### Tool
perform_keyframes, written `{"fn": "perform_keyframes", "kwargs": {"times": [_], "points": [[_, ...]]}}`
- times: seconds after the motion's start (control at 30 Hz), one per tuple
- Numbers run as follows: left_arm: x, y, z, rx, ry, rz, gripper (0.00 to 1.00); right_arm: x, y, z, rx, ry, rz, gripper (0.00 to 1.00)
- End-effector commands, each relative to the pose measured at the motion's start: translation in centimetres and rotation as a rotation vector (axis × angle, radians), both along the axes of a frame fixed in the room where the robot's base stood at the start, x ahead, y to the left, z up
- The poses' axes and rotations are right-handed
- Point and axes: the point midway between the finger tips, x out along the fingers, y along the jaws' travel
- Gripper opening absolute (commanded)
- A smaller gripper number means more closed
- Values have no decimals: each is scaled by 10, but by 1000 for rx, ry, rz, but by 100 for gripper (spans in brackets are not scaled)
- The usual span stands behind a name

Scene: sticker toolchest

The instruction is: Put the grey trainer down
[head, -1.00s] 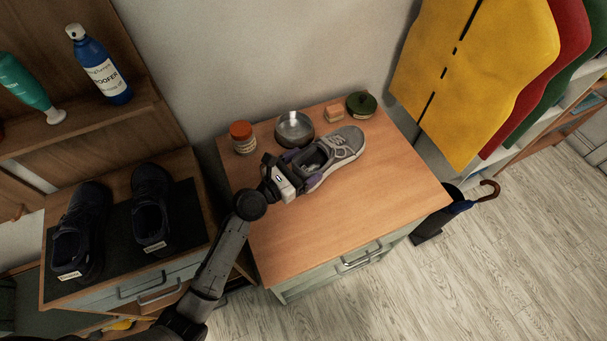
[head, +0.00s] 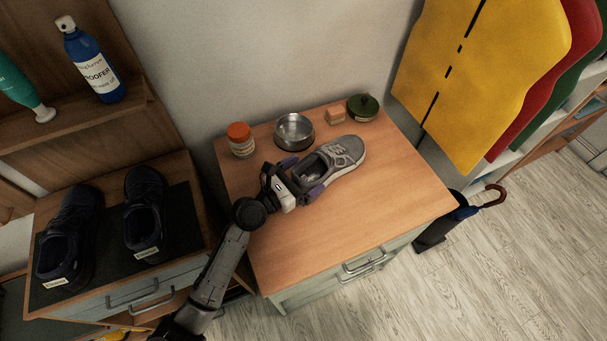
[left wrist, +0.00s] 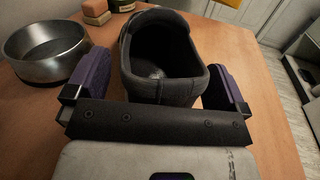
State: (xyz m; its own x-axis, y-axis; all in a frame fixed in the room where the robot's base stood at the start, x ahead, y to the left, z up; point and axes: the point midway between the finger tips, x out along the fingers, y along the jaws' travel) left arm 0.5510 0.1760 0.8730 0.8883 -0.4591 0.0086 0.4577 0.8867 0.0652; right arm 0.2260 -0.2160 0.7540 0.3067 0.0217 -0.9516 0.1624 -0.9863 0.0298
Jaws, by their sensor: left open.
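The grey trainer (head: 343,157) rests on the wooden top of the chest (head: 380,205), its toe pointing to the upper right. My left gripper (head: 301,178) is at its heel end, open, with one purple-padded finger on each side. In the left wrist view the trainer's dark heel and opening (left wrist: 165,62) stand between the spread fingers (left wrist: 158,90), with a gap visible on each side. The trainer's underside is hidden. My right gripper is not in view.
A metal bowl (head: 294,131), an orange-lidded jar (head: 240,139), a small tan block (head: 335,115) and a green tin (head: 362,106) line the back of the top. Its front right is clear. Dark shoes (head: 146,212) stand on a mat at left.

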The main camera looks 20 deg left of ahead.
Motion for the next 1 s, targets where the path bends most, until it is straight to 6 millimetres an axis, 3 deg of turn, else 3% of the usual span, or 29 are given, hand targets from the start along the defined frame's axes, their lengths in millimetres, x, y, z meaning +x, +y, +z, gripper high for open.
{"fn": "perform_keyframes", "kwargs": {"times": [0.27,0.7,1.0], "points": [[-10,5,1,1,0,0,100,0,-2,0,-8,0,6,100],[-79,41,0,2,0,-1,100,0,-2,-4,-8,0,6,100],[-104,54,0,1,0,-1,100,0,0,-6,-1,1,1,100]]}}
